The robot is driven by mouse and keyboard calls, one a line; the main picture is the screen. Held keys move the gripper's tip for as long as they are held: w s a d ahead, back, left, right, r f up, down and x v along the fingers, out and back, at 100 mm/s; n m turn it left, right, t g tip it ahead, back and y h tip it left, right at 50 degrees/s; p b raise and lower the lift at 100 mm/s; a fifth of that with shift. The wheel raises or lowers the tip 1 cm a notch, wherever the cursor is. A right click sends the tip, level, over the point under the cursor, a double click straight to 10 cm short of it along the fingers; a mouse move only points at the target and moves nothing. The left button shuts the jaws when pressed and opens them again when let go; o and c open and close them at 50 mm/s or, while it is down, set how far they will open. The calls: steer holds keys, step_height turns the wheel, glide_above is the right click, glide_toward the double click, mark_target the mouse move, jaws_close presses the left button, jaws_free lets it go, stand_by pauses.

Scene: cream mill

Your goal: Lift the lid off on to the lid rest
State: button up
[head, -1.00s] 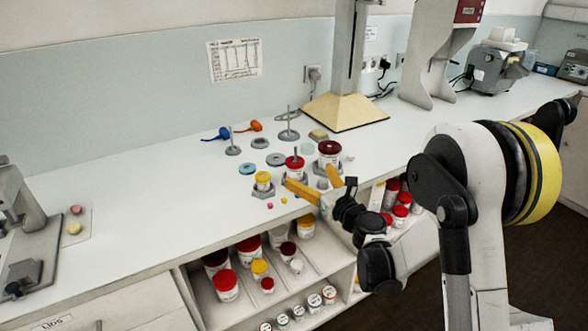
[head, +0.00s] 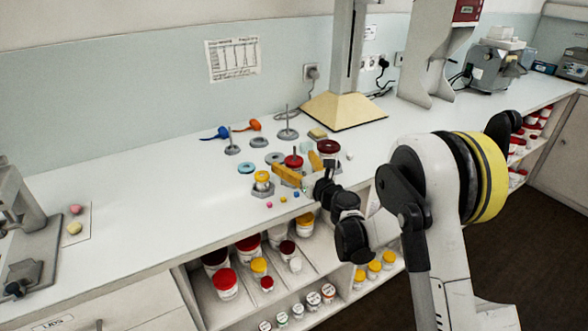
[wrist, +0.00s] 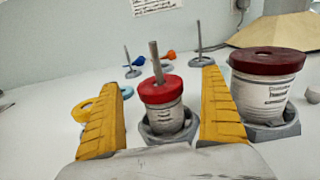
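A small white jar (wrist: 164,118) with a red lid (wrist: 160,89) stands upright in a grey holder (wrist: 168,138); a grey rod rises from the lid's middle. The red lid also shows in the head view (head: 293,161). My gripper (wrist: 162,82) is open, its yellow fingers on either side of the jar and lid, with gaps visible on both sides. In the head view my gripper (head: 294,163) partly hides the jar. Grey bases with upright posts (head: 232,150) (head: 288,134) stand behind. I cannot tell which piece is the lid rest.
A larger jar (wrist: 266,92) with a dark red lid stands close to the right finger. A yellow-lidded jar (head: 262,177) is at the left. Flat rings (head: 246,168) lie behind. Small coloured cubes lie near the front edge. The counter's left is mostly clear.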

mark_target(294, 146)
steer(key=c, duration=1.4)
steer(key=shift+o, duration=0.2)
steer(key=shift+r+p, duration=0.55)
steer(key=shift+r, duration=0.5)
steer(key=shift+c, duration=0.2)
steer(key=shift+r+p, duration=1.55)
steer(key=shift+r, duration=1.15)
steer(key=b+v, duration=0.1)
steer(key=v, duration=0.6)
